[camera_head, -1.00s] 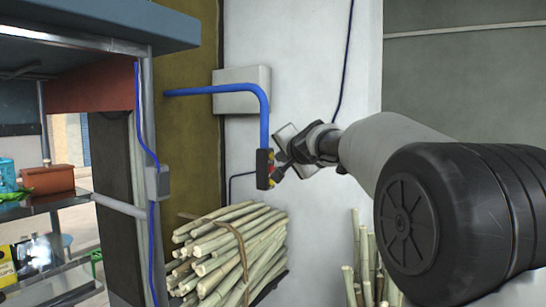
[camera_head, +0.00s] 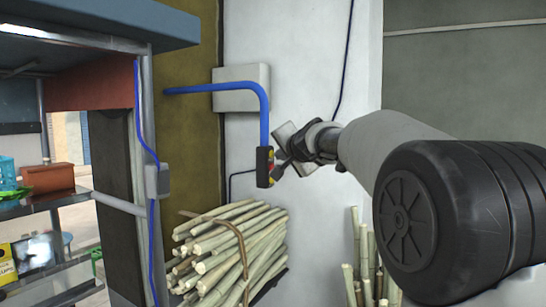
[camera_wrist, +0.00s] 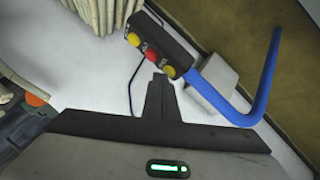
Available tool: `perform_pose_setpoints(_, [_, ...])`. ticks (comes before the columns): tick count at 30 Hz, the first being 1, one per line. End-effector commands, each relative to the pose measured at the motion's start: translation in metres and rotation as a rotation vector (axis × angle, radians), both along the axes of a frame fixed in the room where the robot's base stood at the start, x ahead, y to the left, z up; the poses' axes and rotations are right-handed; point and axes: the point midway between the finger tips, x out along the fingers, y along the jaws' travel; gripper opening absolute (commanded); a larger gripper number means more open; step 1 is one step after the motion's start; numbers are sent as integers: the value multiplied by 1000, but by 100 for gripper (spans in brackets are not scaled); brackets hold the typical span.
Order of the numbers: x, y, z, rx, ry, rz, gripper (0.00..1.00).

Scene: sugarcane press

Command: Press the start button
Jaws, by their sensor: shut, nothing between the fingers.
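A dark control box (camera_head: 261,162) hangs at the end of a blue pipe. In the wrist view the box (camera_wrist: 165,32) shows a yellow button (camera_wrist: 135,40), a red button (camera_wrist: 153,54) in the middle and another yellow button (camera_wrist: 169,71) nearest the pipe. Small labels beside them are too small to read, so I cannot tell which is the start button. My gripper (camera_head: 279,168) is shut and empty, just right of the box. In the wrist view its fingertips (camera_wrist: 160,77) appear close to the pipe-end yellow button; I cannot tell whether they touch it.
The blue pipe (camera_head: 264,112) runs from the left and bends down to the box. A grey wall box (camera_head: 240,76) is behind it. A bundle of cane (camera_head: 225,245) lies below, with more cane (camera_head: 364,260) upright to the right. A metal-framed stall (camera_head: 150,120) stands left.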

Motion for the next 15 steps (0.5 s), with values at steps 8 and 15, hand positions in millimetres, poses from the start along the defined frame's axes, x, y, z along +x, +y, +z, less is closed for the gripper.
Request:
perform_pose_setpoints(8, [-8, -10, -1, 0, 0, 0, 0])
perform_pose_setpoints(15, [-8, -10, 0, 0, 0, 0, 0])
